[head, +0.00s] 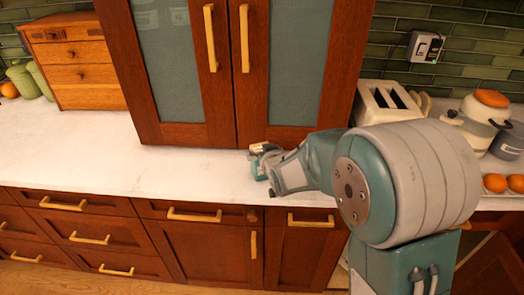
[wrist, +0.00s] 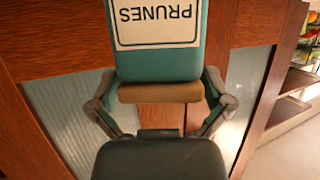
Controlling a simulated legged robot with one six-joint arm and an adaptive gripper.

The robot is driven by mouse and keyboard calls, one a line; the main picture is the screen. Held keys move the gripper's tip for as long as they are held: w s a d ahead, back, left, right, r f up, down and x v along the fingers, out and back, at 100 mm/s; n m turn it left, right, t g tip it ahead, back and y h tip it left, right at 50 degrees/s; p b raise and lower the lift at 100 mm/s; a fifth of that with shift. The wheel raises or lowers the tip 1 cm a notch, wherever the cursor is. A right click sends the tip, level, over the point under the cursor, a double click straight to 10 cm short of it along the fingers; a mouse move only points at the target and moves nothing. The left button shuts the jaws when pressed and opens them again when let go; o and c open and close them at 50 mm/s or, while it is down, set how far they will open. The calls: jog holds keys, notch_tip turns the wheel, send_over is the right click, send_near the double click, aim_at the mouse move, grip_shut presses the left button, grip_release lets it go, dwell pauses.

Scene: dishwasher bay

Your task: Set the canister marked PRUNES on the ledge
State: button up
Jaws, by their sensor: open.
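The PRUNES canister (wrist: 160,62) is teal with a cream label and a tan band; its lettering is upside down in the wrist view. My gripper (wrist: 160,86) is open, with one finger on each side of the canister near the tan band. I cannot tell whether the fingers touch it. In the head view my gripper (head: 266,162) is low over the white ledge (head: 190,165), in front of the cabinet. The canister is mostly hidden there, and I cannot tell whether it rests on the ledge.
A tall wooden cabinet with glass doors (head: 175,55) stands close behind my gripper. A toaster (head: 385,98), a white jar with an orange lid (head: 487,115) and oranges (head: 495,183) are at the right. A small drawer chest (head: 75,60) is at the left. The ledge's left part is clear.

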jog(key=s+d+r+m+g+h, duration=0.1)
jog(key=s+d, duration=0.4)
jog(key=s, duration=0.6)
jog(key=s+d+r+m+g+h, duration=0.1)
jog(key=s+d+r+g, duration=0.3)
jog(key=s, duration=0.8)
jog(key=s+d+r+m+g+h, duration=0.2)
jog(key=s+d+r, duration=0.2)
jog(key=s+d, duration=0.4)
jog(key=s, duration=0.3)
jog(key=shift+s+g+h, duration=0.15)
jog(key=shift+g+h, duration=0.15)
jog(key=shift+h, duration=0.1)
